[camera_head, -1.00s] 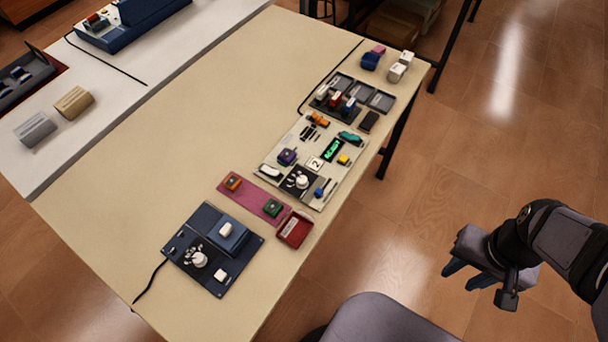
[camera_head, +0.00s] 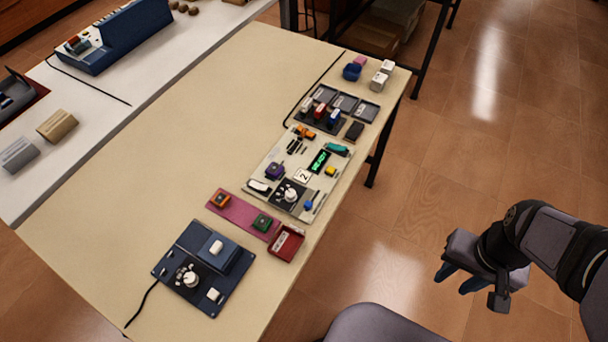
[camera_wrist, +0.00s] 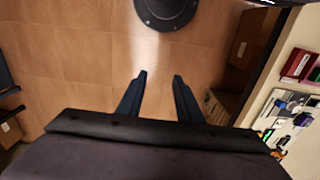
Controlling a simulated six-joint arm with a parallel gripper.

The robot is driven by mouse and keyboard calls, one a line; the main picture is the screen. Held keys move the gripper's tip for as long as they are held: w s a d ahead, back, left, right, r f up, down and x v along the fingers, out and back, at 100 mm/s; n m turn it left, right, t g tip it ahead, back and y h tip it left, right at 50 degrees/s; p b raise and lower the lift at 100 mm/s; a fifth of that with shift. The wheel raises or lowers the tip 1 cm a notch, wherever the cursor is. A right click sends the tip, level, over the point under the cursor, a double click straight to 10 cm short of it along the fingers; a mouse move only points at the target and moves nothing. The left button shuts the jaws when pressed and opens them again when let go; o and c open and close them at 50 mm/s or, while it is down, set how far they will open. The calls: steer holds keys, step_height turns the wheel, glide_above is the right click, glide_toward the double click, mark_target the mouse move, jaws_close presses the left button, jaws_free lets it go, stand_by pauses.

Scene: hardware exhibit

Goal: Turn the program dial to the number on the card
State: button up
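A white card with the digit 2 (camera_head: 303,175) lies on the light grey panel (camera_head: 262,166) near the table's right edge. Just below the card a white dial (camera_head: 290,195) sits on a black plate with white marks around it. A second white dial (camera_head: 188,279) sits on the dark blue panel (camera_head: 232,290) at the near end. I cannot tell which dial is the program dial, or where either points. My gripper (camera_head: 459,279) is off the table to the right, over the floor, touching nothing. In the wrist view its two fingers (camera_wrist: 157,95) are apart and empty.
A pink strip with small blocks (camera_head: 241,217) and a red tray (camera_head: 286,243) lie between the panels. Grey trays (camera_head: 343,103) stand beyond. A chair (camera_head: 372,325) is near the table; its left side is clear.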

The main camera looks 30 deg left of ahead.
steer(key=shift+o, duration=0.9)
steer(key=w+a+r+n, duration=0.1)
steer(key=w+a+n, duration=0.1)
steer(key=w+a, duration=0.6)
steer(key=n+b, duration=0.1)
steer(key=n, duration=0.3)
glide_above(291, 192)
step_height(291, 192, down, 3)
steer(key=shift+s, duration=0.15)
steer(key=shift+f+p, duration=0.75)
steer(key=shift+f, duration=2.9)
jaws_close()
